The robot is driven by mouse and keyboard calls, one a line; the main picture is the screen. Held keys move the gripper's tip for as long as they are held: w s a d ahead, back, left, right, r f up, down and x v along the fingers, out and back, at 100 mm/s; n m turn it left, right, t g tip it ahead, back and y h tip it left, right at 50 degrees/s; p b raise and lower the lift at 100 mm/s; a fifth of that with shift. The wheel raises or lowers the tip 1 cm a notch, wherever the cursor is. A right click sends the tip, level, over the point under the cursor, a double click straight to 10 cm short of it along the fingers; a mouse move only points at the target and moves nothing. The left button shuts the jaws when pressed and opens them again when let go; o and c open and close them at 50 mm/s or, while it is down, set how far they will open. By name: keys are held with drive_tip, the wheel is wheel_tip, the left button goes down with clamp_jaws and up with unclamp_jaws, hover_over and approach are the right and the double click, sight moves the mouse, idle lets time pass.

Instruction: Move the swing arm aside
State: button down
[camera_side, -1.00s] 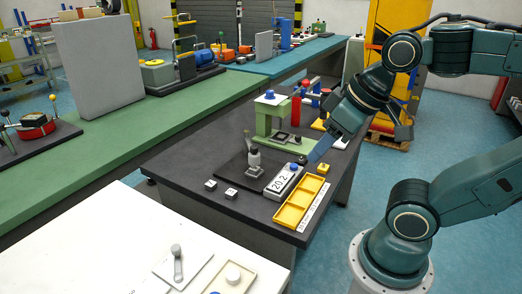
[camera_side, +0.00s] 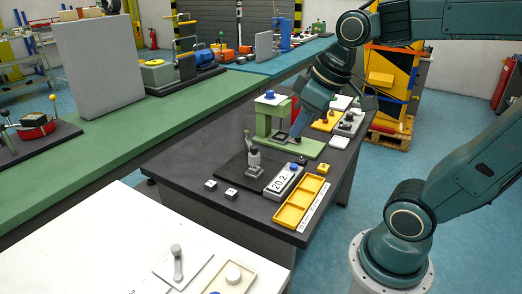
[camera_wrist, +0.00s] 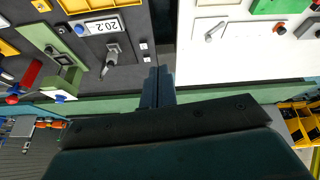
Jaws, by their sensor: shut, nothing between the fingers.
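A grey swing arm (camera_side: 177,262) lies on a flat pale plate on the white table at the lower left of the side view. It also shows in the wrist view (camera_wrist: 214,32), upper right. Beside it is a cream plate with a round white knob (camera_side: 233,274) and a blue part. My gripper (camera_side: 296,136) points down in front of the green press in the side view, far from the swing arm. In the wrist view the fingers (camera_wrist: 158,72) are together and empty, left of the swing arm. The press partly blends with the fingertips in the side view.
The dark table bears a green press (camera_side: 268,120), a grey clamp (camera_side: 254,158), a display reading 20.2 (camera_side: 284,180), a yellow tray (camera_side: 300,203) and small white blocks (camera_side: 211,184). A gap separates it from the white table (camera_side: 110,240), whose left part is clear.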

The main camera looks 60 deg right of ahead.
drive_tip(key=w+d+f+n+g+y, duration=0.1)
drive_tip(key=w+d+f+n, duration=0.2)
drive_tip(key=w+d, duration=0.8)
drive_tip(key=w+d+f+n, duration=0.1)
drive_tip(key=d+f, duration=0.3)
drive_tip(key=d, duration=0.4)
drive_tip(key=w+d+f+n+y, duration=0.1)
drive_tip(key=w+d+f, duration=0.1)
drive_tip(key=d+f, duration=0.3)
drive_tip(key=d, duration=0.3)
drive_tip(key=shift+w+f+n+y, duration=0.15)
drive_tip(key=shift+f+n+y, duration=0.1)
drive_tip(key=shift+n+y, duration=0.05)
drive_tip(key=shift+d, duration=0.1)
drive_tip(key=w+a+f, duration=0.4)
drive_tip(key=w+f, duration=0.2)
drive_tip(key=f, duration=0.3)
drive_tip(key=shift+a+f, duration=0.15)
drive_tip(key=shift+a, duration=0.15)
drive_tip(key=shift+w, duration=0.15)
